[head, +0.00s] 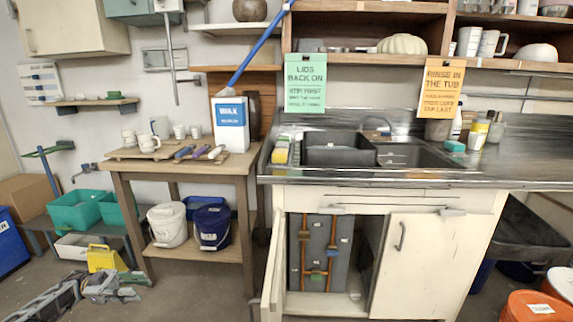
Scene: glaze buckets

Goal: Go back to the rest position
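My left gripper (131,286) is low at the bottom left, on an arm that comes in from the left edge. Its fingers point right and look spread apart, with nothing seen between them. It shows in front of the floor and the yellow object (101,259), left of the wooden table (128,196). My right gripper is not in view. On the table's lower shelf stand a white bucket (167,225) and a dark blue bucket (212,227). A white carton (230,125) stands on the tabletop.
The sink counter (330,177) fills the middle and right; its left cabinet door (273,265) stands open. Orange buckets (530,306) are at the bottom right. Teal bins (78,211) sit at the left. Bare floor (195,285) lies before the wooden table.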

